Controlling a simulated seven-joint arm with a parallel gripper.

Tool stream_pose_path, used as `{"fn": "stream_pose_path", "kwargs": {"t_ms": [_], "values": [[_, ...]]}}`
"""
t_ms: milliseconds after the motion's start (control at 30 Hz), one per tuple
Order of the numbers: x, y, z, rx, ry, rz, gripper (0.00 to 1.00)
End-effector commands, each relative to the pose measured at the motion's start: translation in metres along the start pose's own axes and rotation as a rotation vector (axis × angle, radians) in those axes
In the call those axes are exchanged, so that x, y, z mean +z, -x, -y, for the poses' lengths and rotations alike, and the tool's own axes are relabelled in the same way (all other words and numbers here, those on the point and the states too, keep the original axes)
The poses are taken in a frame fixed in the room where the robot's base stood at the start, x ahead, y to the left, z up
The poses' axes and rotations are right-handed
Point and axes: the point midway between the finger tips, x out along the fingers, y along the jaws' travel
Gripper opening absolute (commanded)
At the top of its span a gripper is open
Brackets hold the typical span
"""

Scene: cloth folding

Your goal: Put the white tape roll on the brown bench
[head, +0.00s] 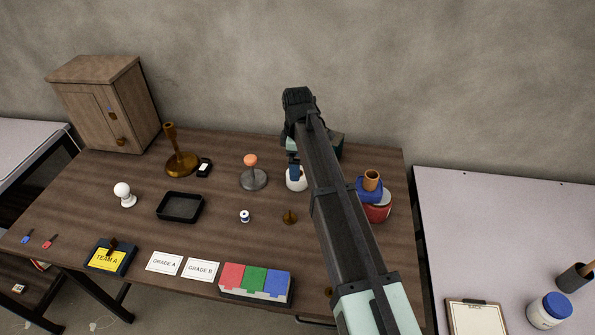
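A white roll-shaped thing (299,184), which looks like the tape roll, is on or just above the brown bench (75,210), right of the grey stand with the orange top. My gripper (294,172) points down at it, with a dark blue fingertip at or in its top. My arm covers the area to its right. I cannot tell whether the fingers are open or shut, or whether they hold the roll.
The orange-topped stand (253,177) is close on the left, a small brass piece (289,216) in front. Blue and red round containers (376,205) stand right of my arm. A black tray (181,207) and colored blocks (255,283) also occupy the bench.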

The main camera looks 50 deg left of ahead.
Motion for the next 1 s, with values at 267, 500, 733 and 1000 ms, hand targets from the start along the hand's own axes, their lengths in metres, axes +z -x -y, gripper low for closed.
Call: {"fn": "stream_pose_path", "kwargs": {"t_ms": [267, 500, 733, 1000], "values": [[0.0, 0.044, -0.001, 0.0, 0.0, 0.0, 1.0], [0.0, 0.059, 0.0, -0.001, 0.0, 0.0, 1.0], [0.0, 0.06, 0.0, -0.001, 0.0, 0.0, 1.0], [0.0, 0.06, 0.0, -0.001, 0.0, 0.0, 1.0]]}}
